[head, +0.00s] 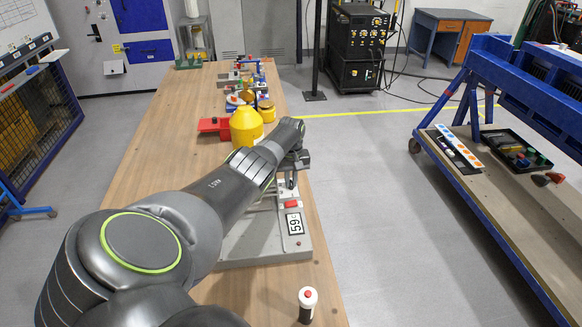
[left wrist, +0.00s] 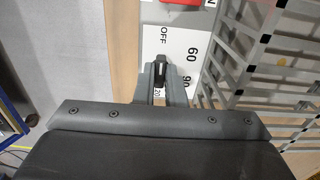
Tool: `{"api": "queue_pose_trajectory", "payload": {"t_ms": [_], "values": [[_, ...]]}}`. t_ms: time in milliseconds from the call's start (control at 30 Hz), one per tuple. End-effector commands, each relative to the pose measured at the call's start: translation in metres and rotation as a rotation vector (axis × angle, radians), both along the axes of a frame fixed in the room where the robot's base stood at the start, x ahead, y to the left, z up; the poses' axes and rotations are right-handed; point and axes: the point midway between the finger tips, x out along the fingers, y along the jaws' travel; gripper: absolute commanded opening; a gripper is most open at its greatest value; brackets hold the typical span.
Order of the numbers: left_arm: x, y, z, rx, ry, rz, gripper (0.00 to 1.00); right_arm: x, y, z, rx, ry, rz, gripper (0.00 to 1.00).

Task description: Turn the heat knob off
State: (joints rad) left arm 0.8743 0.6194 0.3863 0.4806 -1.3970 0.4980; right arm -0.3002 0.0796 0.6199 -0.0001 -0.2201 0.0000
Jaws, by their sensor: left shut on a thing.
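The heat knob (left wrist: 160,73) is black and shows in the left wrist view between the fingers of my left gripper (left wrist: 160,84). The gripper is shut on it. The white dial plate (left wrist: 172,50) around it carries OFF, 60, 90 and, partly covered, 120. The knob's narrow end points up the picture, roughly toward OFF; its exact setting is hard to tell. In the head view, my left gripper (head: 289,178) is over the grey jig (head: 262,240) and the knob is hidden. My right gripper is not in view.
The jig stands on the wooden table (head: 160,130), near its right edge, with a red part (head: 291,204) on its top. A yellow container (head: 245,127) and a red item (head: 214,126) stand behind. A metal grating (left wrist: 265,60) is beside the dial.

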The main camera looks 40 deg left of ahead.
Motion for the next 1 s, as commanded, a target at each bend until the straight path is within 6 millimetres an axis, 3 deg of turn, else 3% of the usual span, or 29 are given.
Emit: {"api": "queue_pose_trajectory", "payload": {"t_ms": [400,433,567,867,1000], "values": [[0.0016,0.0011,0.0021,0.003,-0.005,0.009,0.00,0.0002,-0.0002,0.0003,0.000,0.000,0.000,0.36],[0.0016,0.0012,0.0021,0.003,-0.005,0.009,0.14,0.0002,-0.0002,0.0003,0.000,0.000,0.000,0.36],[0.0012,0.0009,0.0017,0.003,-0.005,0.008,0.31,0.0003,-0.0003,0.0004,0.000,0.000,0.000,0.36],[0.0005,0.0005,0.0014,0.001,-0.002,0.007,0.32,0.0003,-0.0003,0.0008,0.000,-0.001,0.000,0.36],[0.0008,0.0008,0.0101,0.002,-0.003,0.007,0.32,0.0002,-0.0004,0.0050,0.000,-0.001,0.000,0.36]]}}
